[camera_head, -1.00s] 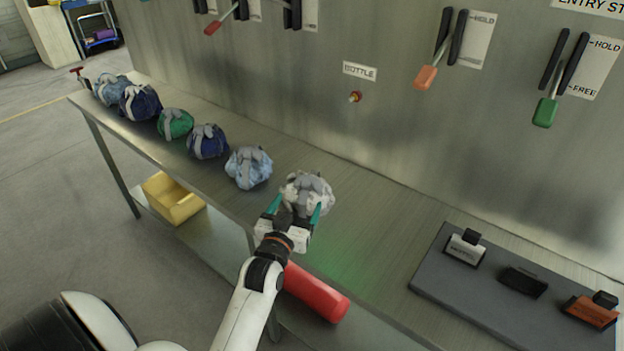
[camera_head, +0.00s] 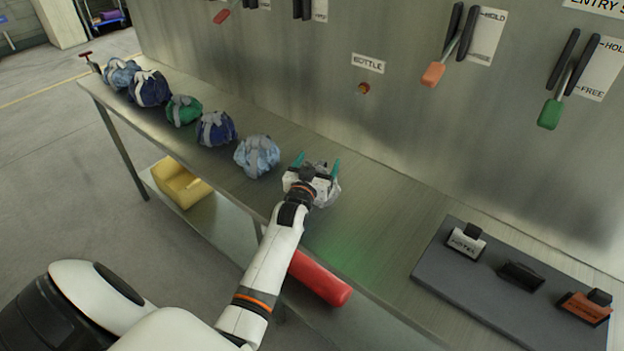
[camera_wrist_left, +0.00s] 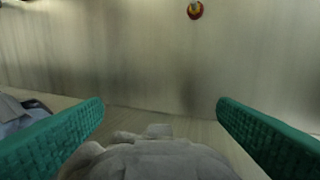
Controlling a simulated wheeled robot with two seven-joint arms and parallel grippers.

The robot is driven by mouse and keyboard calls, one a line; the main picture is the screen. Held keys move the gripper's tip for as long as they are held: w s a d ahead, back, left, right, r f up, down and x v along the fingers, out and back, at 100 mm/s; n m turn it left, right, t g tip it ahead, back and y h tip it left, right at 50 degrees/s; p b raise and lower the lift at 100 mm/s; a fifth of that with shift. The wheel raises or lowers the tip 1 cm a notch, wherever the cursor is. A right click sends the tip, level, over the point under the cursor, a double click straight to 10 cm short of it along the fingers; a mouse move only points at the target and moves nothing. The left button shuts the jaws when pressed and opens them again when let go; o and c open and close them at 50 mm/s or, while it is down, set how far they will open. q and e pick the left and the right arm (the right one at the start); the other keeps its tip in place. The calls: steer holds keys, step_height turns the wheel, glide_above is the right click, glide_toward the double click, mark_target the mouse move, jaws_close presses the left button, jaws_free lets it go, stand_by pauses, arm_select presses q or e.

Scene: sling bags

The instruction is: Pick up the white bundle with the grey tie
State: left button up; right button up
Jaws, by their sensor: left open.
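The white bundle with the grey tie (camera_head: 330,190) sits on the metal bench at the right end of the row of bundles. My left gripper (camera_head: 318,164) is over it in the head view and hides much of it. In the left wrist view the bundle (camera_wrist_left: 155,160) shows at the bottom, between the two teal fingers of my left gripper (camera_wrist_left: 160,120). The fingers are wide apart, one on each side of it. I cannot tell whether they touch it. My right gripper is not in view.
A light blue bundle (camera_head: 256,156) stands close on the left, with several more bundles beyond. A dark panel with labelled holders (camera_head: 440,275) lies on the right. The bench (camera_head: 390,215) is clear between. A wall with levers rises behind. A red cylinder (camera_head: 320,278) is below the bench.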

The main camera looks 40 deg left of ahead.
arm_select(q)
steer(key=shift+w+a, duration=0.1)
steer(key=shift+w, duration=0.25)
steer(key=shift+s, duration=0.1)
steer(key=shift+c, duration=0.3)
jaws_close()
steer(key=shift+r, duration=0.1)
